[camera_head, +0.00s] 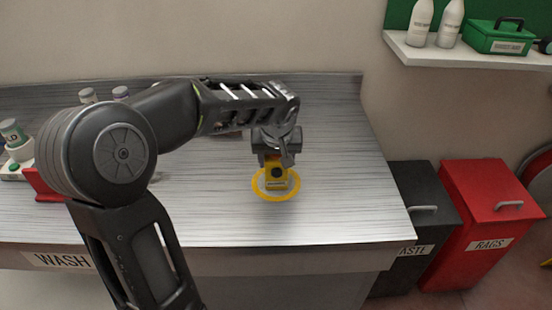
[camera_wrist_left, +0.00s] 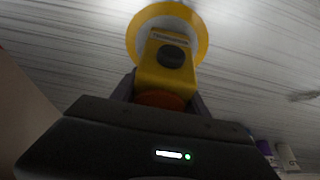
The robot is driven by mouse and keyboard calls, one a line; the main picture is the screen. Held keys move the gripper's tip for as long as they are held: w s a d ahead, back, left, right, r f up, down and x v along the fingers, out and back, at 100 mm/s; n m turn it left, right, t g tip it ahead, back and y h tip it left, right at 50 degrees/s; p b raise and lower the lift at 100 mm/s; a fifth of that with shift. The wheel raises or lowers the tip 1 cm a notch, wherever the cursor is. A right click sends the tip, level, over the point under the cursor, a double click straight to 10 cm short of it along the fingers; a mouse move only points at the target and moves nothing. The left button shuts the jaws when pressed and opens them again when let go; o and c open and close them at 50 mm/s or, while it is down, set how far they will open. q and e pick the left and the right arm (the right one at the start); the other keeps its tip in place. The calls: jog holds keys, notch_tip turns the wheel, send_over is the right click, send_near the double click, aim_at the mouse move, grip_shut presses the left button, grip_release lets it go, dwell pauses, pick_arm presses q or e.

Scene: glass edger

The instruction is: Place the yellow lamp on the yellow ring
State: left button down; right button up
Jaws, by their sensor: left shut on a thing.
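The yellow lamp (camera_head: 277,182) has a dark round knob and a label on its face. It is in the jaws of my left gripper (camera_head: 276,162), which comes down on it from above. In the left wrist view the lamp (camera_wrist_left: 167,66) sits between the two dark fingers of my gripper (camera_wrist_left: 163,92). The yellow ring (camera_head: 262,195) lies flat on the metal bench. The lamp appears over the ring's middle in both views, and the ring (camera_wrist_left: 137,33) shows around its far end. I cannot tell whether the lamp touches the bench. My right gripper is not in view.
The metal bench (camera_head: 340,200) is clear around the ring, with its right edge nearby. Bottles (camera_head: 12,133) and a red container (camera_head: 42,186) stand at the left, partly behind my arm. Black and red bins (camera_head: 490,205) stand right of the bench. A wall shelf (camera_head: 460,55) holds bottles and a green box.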

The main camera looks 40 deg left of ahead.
pick_arm(q)
jog(key=shift+f, duration=0.15)
jog(key=c, duration=0.6)
grip_release()
jog(key=shift+r, duration=0.35)
jog(key=v, duration=1.1)
jog(key=shift+s+d+r, duration=0.15)
jog(key=shift+d+r, duration=0.05)
jog(key=shift+r, duration=0.1)
